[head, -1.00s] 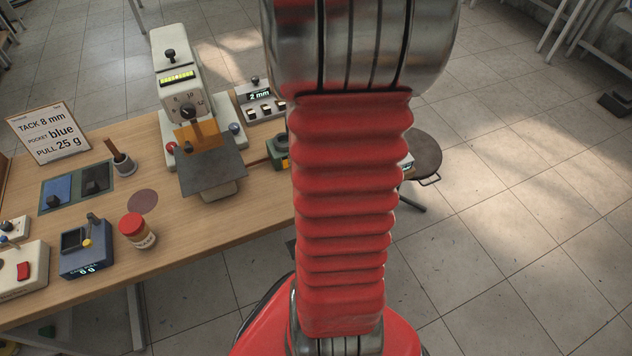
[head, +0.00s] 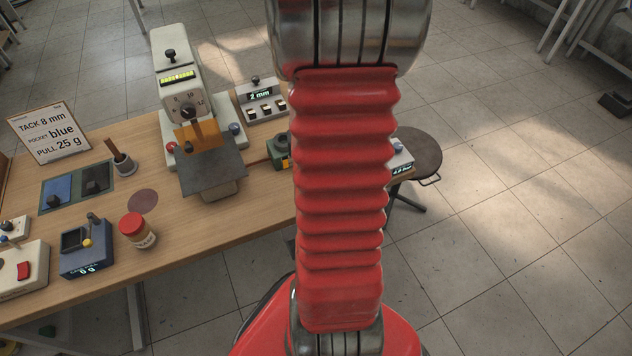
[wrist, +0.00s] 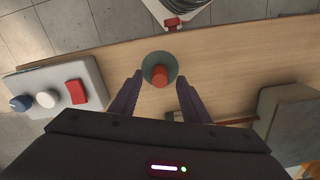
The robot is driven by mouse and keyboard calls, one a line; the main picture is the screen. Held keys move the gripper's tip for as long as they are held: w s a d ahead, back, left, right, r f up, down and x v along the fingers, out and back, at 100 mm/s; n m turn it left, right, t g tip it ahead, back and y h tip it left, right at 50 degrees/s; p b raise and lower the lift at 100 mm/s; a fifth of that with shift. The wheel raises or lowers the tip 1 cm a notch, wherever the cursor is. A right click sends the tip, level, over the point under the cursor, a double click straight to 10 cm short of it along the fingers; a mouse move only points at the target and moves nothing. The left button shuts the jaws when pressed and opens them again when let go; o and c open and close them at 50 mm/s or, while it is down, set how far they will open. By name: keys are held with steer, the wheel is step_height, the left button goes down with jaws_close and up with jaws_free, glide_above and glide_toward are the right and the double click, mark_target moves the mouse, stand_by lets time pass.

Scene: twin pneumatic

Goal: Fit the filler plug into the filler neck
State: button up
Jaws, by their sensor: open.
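A red cylindrical piece, which looks like the filler plug (wrist: 160,76), stands in the middle of a round grey-green base (wrist: 153,59) in the wrist view. My gripper (wrist: 159,80) is open, its two dark fingers either side of the red piece in the picture. Whether they touch it or are still above it is unclear. A dark green fitting with a round top (head: 279,146) shows in the head view, partly behind my arm. It may be the filler neck, but I cannot tell for sure. My arm hides the gripper and plug in the head view.
A pale box (wrist: 62,87) with blue and white knobs and a red switch stands left in the wrist view. A grey plate (wrist: 291,122) is at right. A press (head: 180,90) and a red-lidded jar (head: 137,230) stand on the wooden table (head: 200,232).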

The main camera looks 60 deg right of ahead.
steer(key=shift+c, duration=0.6)
jaws_close()
step_height(320, 180, up, 10)
stand_by(0.8)
stand_by(0.4)
